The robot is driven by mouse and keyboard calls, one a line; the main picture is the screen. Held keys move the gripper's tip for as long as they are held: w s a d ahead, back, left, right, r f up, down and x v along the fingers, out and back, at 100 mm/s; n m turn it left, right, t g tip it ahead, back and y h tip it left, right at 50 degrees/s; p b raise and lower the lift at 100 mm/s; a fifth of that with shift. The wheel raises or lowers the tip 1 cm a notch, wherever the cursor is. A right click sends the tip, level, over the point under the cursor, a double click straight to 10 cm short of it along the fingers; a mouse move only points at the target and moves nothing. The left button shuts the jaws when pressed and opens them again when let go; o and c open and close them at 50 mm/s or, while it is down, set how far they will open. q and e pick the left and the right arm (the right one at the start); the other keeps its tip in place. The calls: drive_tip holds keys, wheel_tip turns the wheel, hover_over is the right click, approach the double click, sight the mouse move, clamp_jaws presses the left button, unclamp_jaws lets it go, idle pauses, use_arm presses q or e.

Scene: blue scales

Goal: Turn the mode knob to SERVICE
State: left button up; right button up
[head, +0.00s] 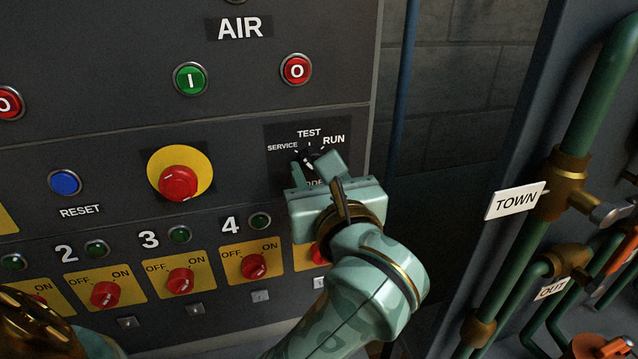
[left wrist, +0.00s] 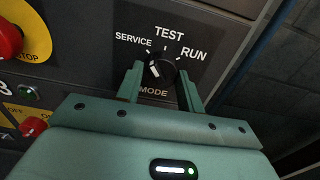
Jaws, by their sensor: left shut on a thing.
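The mode knob (left wrist: 161,70) is black and round with a white mark, set in the panel below the words SERVICE, TEST and RUN in the left wrist view. The white mark shows on the knob's lower left part; I cannot tell for sure which word it points at. In the head view the knob (head: 308,168) is mostly hidden by my left gripper (head: 312,166). The left gripper's two green fingers (left wrist: 160,74) stand on either side of the knob, and it is shut on it. My right gripper is not in view.
A yellow-backed red stop button (head: 179,183) sits left of the knob. Red OFF/ON switches (head: 254,265) line the panel below. Green and red AIR buttons (head: 190,79) are above. Pipes with a TOWN sign (head: 515,201) stand at the right, beyond a gap.

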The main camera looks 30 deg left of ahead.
use_arm(q)
drive_tip(key=shift+f+n+b, duration=0.1)
drive_tip(key=shift+n+b, duration=0.6)
drive_tip(key=shift+n, duration=0.3)
drive_tip(key=o, duration=1)
